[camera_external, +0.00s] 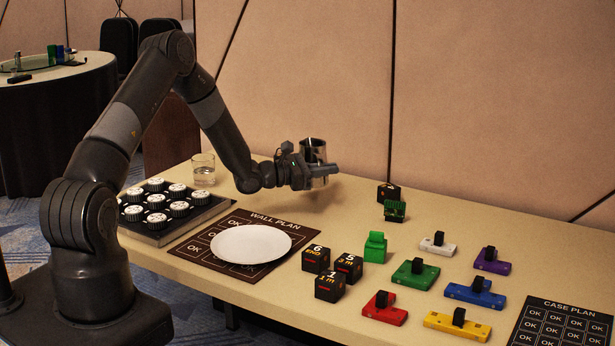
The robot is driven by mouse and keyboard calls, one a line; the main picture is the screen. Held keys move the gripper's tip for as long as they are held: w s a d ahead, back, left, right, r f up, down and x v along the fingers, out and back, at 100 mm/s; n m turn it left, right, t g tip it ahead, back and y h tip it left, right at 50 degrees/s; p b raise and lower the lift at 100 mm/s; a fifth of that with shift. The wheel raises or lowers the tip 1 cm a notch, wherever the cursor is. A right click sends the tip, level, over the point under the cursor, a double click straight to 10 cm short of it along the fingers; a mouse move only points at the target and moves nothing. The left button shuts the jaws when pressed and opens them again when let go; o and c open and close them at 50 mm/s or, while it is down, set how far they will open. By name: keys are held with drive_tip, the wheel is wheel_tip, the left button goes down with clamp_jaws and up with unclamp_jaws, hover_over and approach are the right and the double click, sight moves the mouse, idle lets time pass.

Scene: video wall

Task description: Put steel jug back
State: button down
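The steel jug (314,152) is a shiny metal cylinder with a dark open top. It is upright, between the fingers of my gripper (320,168). My gripper reaches it from the left, with one finger along its near side. The fingers look shut on the jug. The jug's lower end shows just below the fingers. I cannot tell whether it touches the table (350,216) or hangs a little above it.
A glass of water (203,170) stands behind a tray of round knobs (203,217). A white plate (251,244) lies on the wall plan mat (196,245). Numbered black cubes (330,287) and coloured blocks (415,273) fill the right. The table's back strip beside the jug is clear.

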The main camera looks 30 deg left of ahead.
drive_tip(key=shift+w+a+f, duration=0.15)
drive_tip(key=shift+f, duration=0.6)
drive_tip(key=shift+w+a+f, duration=0.1)
drive_tip(key=shift+a+f, duration=0.1)
drive_tip(key=shift+f, duration=0.6)
drive_tip(key=shift+w+a+f, duration=0.15)
drive_tip(key=shift+f, duration=0.6)
drive_tip(key=shift+f, duration=0.1)
drive_tip(key=c, duration=1.6)
unclamp_jaws()
